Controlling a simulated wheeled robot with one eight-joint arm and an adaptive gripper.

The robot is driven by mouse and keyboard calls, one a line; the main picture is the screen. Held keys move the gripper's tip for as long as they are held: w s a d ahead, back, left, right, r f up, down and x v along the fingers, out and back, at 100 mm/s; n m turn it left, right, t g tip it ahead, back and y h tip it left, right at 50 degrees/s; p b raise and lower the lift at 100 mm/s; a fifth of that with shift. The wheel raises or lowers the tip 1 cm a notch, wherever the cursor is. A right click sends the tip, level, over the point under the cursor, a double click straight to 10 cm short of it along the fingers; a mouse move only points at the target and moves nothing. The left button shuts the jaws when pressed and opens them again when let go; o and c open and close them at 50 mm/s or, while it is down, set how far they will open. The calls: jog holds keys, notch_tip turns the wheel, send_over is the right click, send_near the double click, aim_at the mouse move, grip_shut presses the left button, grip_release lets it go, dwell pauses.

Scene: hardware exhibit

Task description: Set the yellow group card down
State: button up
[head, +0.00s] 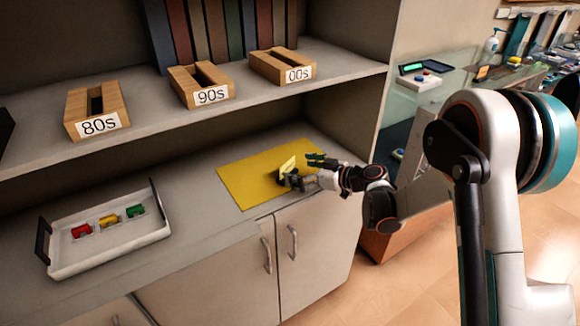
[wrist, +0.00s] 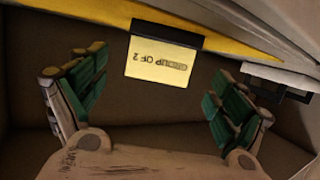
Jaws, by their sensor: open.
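The yellow group card (head: 287,166) stands tilted on the yellow mat (head: 240,180) on the counter. In the wrist view the card (wrist: 160,62) reads "GROUP OF 2" upside down and has a dark strip along its edge at the mat. My gripper (head: 306,171) is low over the mat, right beside the card. Its green-padded fingers (wrist: 158,78) are spread wide in the wrist view, with the card between and just beyond the tips. Neither finger visibly touches it. In the head view a finger hides the card's lower part.
A white tray (head: 70,262) with red, yellow and green pieces sits on the counter at left. Wooden boxes labelled 80s (head: 97,108), 90s (head: 202,85) and 00s (head: 283,66) stand on the shelf above. Bare counter lies between tray and mat.

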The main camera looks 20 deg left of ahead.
jog(key=shift+p+v, duration=0.6)
jog(key=shift+v, duration=3)
jog(key=s+d+r+m+t+h, duration=0.1)
jog(key=s+d+r+m+h, duration=0.55)
jog(key=s+d+r, duration=0.55)
jog(key=s+d+r+m+t+h, duration=0.1)
jog(key=s+d+r+m+h, duration=0.2)
jog(key=s+d, duration=0.5)
jog(key=d+m, duration=0.1)
jog(key=d, duration=0.2)
jog(key=shift+s+d, duration=0.3)
jog(key=shift+d, duration=0.05)
jog(key=s+d+m+h, duration=0.1)
jog(key=s+d, duration=0.2)
jog(key=s+d+m+h, duration=0.1)
jog(key=s+d+h, duration=0.1)
jog(key=s+d, duration=0.1)
jog(key=s+d+f+m+h, duration=0.1)
jog(key=s+d+m, duration=0.1)
jog(key=s+d, duration=0.1)
jog(key=shift+s+t, duration=0.3)
jog(key=shift+s, duration=0.55)
